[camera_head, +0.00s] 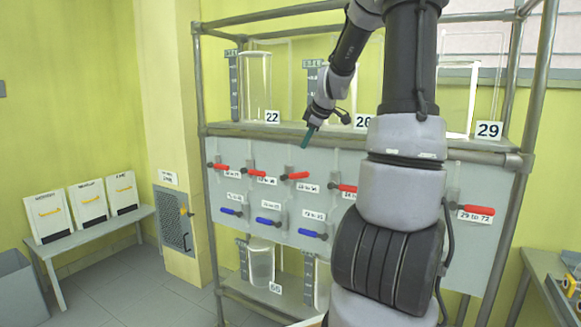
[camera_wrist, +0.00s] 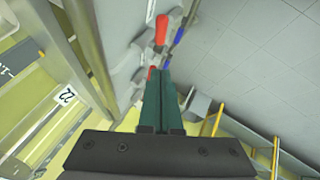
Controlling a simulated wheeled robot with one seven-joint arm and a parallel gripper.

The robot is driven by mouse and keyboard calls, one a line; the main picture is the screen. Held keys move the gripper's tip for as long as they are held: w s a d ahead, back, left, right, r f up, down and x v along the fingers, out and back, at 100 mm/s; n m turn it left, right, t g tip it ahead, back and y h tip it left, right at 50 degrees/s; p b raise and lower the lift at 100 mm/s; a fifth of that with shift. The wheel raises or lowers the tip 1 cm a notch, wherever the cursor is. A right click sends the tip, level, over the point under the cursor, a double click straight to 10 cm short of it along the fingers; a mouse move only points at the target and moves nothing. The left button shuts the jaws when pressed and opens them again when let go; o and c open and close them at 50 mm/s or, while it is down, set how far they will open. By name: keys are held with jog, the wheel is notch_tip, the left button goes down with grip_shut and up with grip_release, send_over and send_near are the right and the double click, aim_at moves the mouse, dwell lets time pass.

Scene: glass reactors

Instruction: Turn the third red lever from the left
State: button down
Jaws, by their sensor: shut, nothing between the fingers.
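A row of red levers runs along the upper part of the grey panel (camera_head: 330,215). The third red lever from the left (camera_head: 296,176) points sideways, roughly level, to the right of its pivot. The first (camera_head: 219,167) and second (camera_head: 255,173) red levers are to its left, and a fourth (camera_head: 343,188) is to its right. My gripper (camera_head: 308,138) has thin teal fingers, pressed together and empty, above the third lever and apart from it. In the wrist view my gripper (camera_wrist: 164,78) points at a red lever (camera_wrist: 161,29); a second red one is partly hidden behind the fingers.
Blue levers (camera_head: 269,221) sit lower on the panel. Another red lever (camera_head: 477,210) is at the far right. Glass vessels (camera_head: 255,85) stand on the rack's upper shelf. Metal posts (camera_head: 517,160) frame the rack. My arm covers part of the panel. A bench (camera_head: 95,234) stands at the left.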

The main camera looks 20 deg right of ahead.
send_over(303, 174)
jog(key=a, duration=0.4)
notch_tip(303, 174, down, 8)
jog(key=r, duration=0.1)
jog(key=d+f, duration=0.2)
jog(key=shift+f, duration=0.3)
jog(key=shift+w+d+f, duration=0.1)
jog(key=shift+d+f, duration=0.25)
jog(key=shift+f, duration=0.15)
jog(key=shift+s+d+f, duration=0.2)
jog(key=shift+s+f, duration=0.05)
jog(key=shift+f, duration=0.2)
jog(key=shift+s+d+f, duration=0.2)
jog(key=shift+f, duration=0.25)
jog(key=shift+s+f, duration=0.15)
jog(key=shift+f, duration=0.25)
